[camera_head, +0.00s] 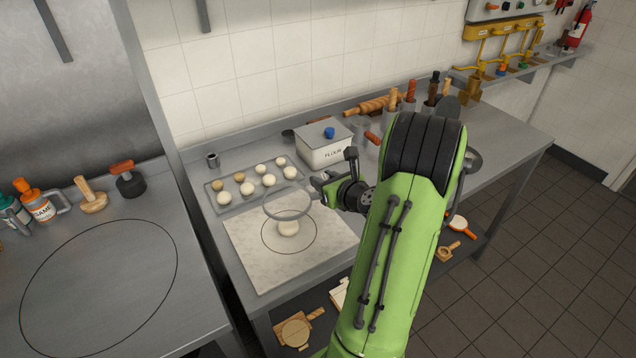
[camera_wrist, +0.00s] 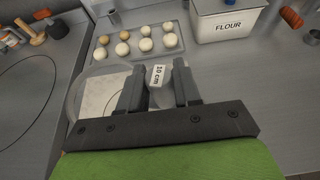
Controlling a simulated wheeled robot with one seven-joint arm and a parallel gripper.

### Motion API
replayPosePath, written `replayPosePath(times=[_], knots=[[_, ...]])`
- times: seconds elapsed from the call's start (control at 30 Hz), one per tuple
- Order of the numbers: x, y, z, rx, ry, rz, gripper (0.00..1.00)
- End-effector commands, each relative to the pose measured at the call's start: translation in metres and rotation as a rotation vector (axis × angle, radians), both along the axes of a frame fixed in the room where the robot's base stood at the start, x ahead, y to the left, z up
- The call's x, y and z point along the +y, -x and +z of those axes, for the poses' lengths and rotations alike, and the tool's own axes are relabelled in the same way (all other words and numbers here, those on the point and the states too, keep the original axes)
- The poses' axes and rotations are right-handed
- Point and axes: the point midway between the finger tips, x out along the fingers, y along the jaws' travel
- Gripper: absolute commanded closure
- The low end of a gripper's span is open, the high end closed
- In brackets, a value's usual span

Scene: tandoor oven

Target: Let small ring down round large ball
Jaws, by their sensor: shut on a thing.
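The small ring (camera_head: 265,207) is a thin grey hoop, held about level above the pale board (camera_head: 250,262). My gripper (camera_head: 318,187) is shut on its right side. In the wrist view the fingers (camera_wrist: 158,92) close on the ring's tab, labelled "10 cm" (camera_wrist: 157,74). The large ball (camera_head: 288,230) is pale dough on the board, inside a drawn circle. In the head view the ring's near rim crosses just above or over the ball's top; the ring is not down around it. I cannot make out the ball in the wrist view.
Behind the board is a tray (camera_head: 213,187) with several dough balls. A white flour box (camera_head: 325,152) stands behind my gripper, with a small metal cup (camera_head: 212,160) at the back left. Rolling pins and tool pots (camera_head: 410,100) line the wall. The board's front is clear.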

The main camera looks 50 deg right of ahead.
Motion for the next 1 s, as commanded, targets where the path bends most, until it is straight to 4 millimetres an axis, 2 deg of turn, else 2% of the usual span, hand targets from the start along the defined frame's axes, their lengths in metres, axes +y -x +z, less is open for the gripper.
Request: replayPosePath(times=[0.17,0.73,0.83,1.0], knots=[[0.001,0.0,0.001,-0.001,-0.002,0.001,1.0],[0.001,-0.001,-0.063,-0.002,-0.002,0.002,1.0],[0.001,-0.001,-0.07,-0.002,-0.002,0.002,1.0],[0.001,-0.001,-0.071,-0.001,-0.001,0.003,1.0]])
